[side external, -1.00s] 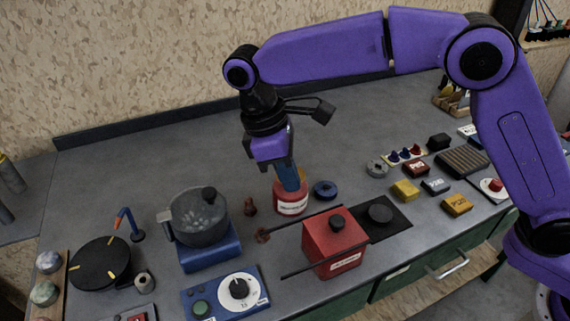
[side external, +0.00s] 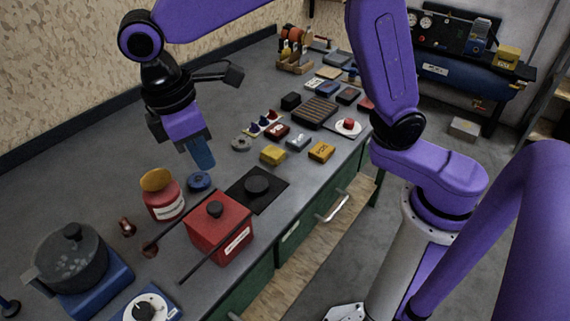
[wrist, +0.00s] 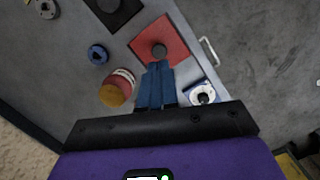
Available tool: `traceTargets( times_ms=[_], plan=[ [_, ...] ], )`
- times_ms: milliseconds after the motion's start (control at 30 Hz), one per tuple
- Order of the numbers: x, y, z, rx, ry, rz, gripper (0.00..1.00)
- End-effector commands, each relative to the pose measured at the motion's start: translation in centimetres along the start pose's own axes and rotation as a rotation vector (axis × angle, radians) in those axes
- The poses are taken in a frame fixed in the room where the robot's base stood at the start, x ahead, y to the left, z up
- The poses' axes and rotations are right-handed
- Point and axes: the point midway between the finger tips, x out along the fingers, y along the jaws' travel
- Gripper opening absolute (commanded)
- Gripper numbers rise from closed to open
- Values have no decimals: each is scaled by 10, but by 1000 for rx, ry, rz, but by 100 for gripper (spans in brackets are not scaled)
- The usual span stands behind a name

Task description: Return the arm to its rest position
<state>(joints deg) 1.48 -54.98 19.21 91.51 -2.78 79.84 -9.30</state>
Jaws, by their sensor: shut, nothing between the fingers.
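My purple arm reaches over the grey workbench from the right in the side view. My gripper (side external: 203,157) hangs pointing down, its blue fingers shut with nothing between them. It is in the air above the bench, above and to the right of a red jar (side external: 166,207) with a rounded orange top (side external: 156,179). In the wrist view my gripper (wrist: 158,68) shows with its fingers together, and the jar (wrist: 121,80) stands to their left. The fingers appear clear of the jar.
A red box (side external: 226,240) with dark rods, a blue ring (side external: 199,181) and a black plate (side external: 275,192) are nearby. A grey pot (side external: 66,262) stands front left. Small blocks, including a yellow one (side external: 273,155), and a slatted tray (side external: 315,112) lie further back.

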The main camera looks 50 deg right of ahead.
Motion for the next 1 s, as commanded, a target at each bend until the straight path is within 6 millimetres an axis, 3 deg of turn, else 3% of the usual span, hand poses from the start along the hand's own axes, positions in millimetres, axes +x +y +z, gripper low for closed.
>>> traceTargets(
  times_ms=[33, 267, 700, 833, 1000],
  plan=[
    [2, -2, 18, 1, 14, 1, 0],
    [22, -18, 90, 2, 79, 1, 0],
    [81, -58, 228, 10, 193, -12, 0],
    [93, -65, 250, 11, 213, -15, 0],
    [100, -69, 261, 12, 221, -18, 0]
  ],
)
